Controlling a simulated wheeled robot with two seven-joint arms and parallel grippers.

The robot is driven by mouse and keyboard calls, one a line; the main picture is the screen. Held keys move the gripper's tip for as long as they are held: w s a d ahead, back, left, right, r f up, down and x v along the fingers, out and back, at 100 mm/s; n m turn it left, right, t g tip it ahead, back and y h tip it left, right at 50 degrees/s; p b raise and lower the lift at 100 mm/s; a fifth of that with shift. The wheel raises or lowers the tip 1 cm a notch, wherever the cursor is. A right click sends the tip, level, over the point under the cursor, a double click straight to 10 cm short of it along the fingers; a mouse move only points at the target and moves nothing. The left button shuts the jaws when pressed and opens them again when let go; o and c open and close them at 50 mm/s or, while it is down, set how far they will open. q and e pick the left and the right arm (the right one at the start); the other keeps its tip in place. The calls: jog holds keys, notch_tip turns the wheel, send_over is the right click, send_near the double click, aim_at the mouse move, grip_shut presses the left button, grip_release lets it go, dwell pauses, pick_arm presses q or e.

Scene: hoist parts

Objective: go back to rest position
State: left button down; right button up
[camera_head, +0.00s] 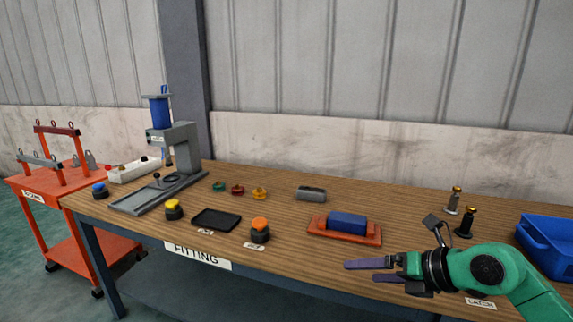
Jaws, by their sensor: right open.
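My right gripper (372,270) is at the end of a green arm that comes in from the lower right. Its two purple fingers point left and stand apart, with nothing between them. It is over the front edge of the wooden bench (280,277), in front of a blue block (347,222) lying in an orange-red holder (343,236). The gripper appears apart from both. My left gripper does not show.
A grey press (184,152) stands at the bench's left. Several coloured parts and a black tray (217,218) lie mid-bench. An orange cart (60,183) stands left.

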jog(key=a+r+m+t+y, duration=0.55)
jog(key=r+m+t, duration=0.3)
jog(key=r, duration=0.25)
jog(key=w+d+f+m+t+h, duration=0.2)
jog(key=d+f+m+t+h, duration=0.25)
jog(key=d+m+h, duration=0.9)
jog(key=s+d+f+m+g+h, duration=0.1)
jog(key=s+d+f+m+g, duration=0.2)
jog(key=f, duration=0.4)
jog(key=s+f+m+g+h, duration=0.1)
jog(key=f+m+g+h, duration=0.1)
jog(key=f+m+g, duration=0.35)
jog(key=s+a+f+m+g+y, duration=0.1)
jog(key=s+a+f+g+y, duration=0.2)
jog(key=s+f, duration=0.6)
jog(key=s+a+f+m+g+y, duration=0.1)
jog(key=s+a+f+m+g, duration=0.15)
jog(key=s+f+g, duration=0.55)
jog(key=s+f+t+p, duration=0.1)
jog(key=s+f, duration=0.2)
jog(key=f, duration=2.1)
jog(key=s+d+f+n+g, duration=0.1)
jog(key=s+d+f, duration=0.2)
jog(key=s+f, duration=1)
jog(key=s, duration=0.3)
jog(key=shift+s+h+p, duration=0.15)
jog(key=shift+h+p, duration=0.15)
jog(key=shift+p, duration=0.1)
